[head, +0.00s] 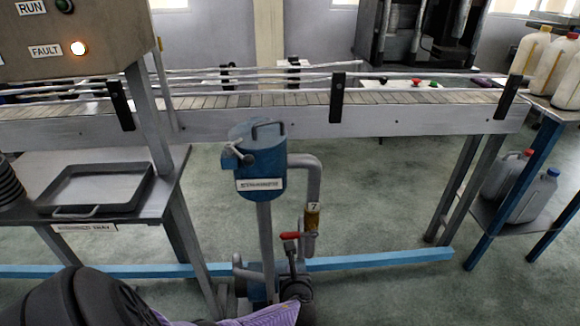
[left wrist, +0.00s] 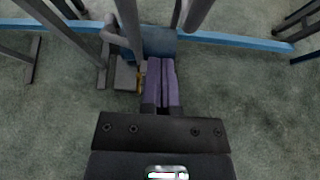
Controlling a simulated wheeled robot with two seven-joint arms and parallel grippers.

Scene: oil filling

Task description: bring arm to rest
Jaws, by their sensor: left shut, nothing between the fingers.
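My left arm comes in at the bottom left of the head view, with the purple fingers of my left gripper (head: 285,309) at the bottom edge. They are low, close to the base of the blue pump-like unit (head: 258,158) and its red-handled valve (head: 297,236). In the left wrist view my left gripper (left wrist: 161,64) has its two purple fingers together, with nothing between them. They point towards a blue base and grey pipes; whether they touch these I cannot tell. My right gripper is not in view.
A conveyor (head: 240,122) with rails runs across behind the blue unit. A tray (head: 97,188) lies on a grey side table at the left. A blue floor bar (head: 380,259) runs behind the unit's base. Jugs (head: 533,194) stand at the right. Open floor lies right of the unit.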

